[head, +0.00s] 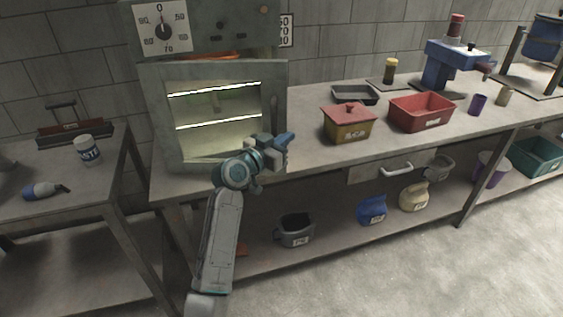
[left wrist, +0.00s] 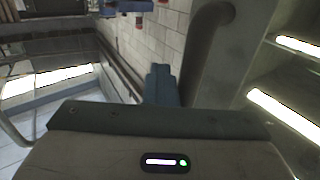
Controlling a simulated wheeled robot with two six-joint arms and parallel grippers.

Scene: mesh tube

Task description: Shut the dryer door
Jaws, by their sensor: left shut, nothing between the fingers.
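The dryer (head: 205,28) is a grey cabinet with a round dial, standing at the left end of the long bench. Its grey door (head: 275,95) has a window with lit shelves showing through. The door looks slightly swung out from the cabinet, but how far I cannot tell. My left gripper (head: 284,143) is shut and empty in front of the door's lower right corner; whether it touches is unclear. In the left wrist view the shut fingers (left wrist: 160,85) are beside a grey curved bar (left wrist: 205,45), with lit strips to the right. My right gripper is out of view.
A lidded box (head: 348,124), a red bin (head: 421,111) and a dark tray (head: 354,95) stand on the bench to the right. A drawer with a pale handle (head: 396,169) is under the bench top. A side table (head: 60,165) holds a can and bottle at left.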

